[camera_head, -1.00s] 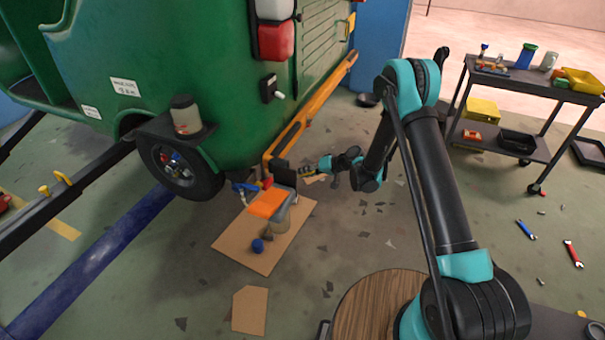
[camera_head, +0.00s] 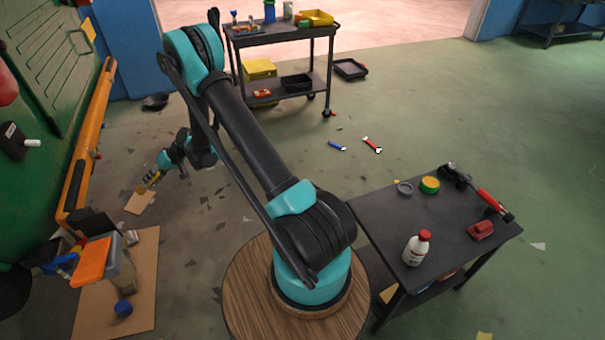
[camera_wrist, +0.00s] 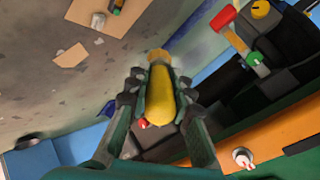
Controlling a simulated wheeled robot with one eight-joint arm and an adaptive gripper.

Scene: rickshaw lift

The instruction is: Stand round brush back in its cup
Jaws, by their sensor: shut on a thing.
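My gripper (camera_wrist: 160,108) is shut on the round brush (camera_wrist: 160,92), which has a thick yellow body and a tan end pointing away from the wrist. In the head view my gripper (camera_head: 154,178) is small and low at the left, near the orange bar of the green vehicle, with a bit of the yellow brush showing. On the far cart stand a tall blue container (camera_head: 270,13) and a grey can (camera_head: 288,10). I cannot tell which container is the brush's cup.
A dark table (camera_head: 375,225) at the right holds a white bottle (camera_head: 416,248) and several tools. Cardboard (camera_head: 142,305) lies at the lower left.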

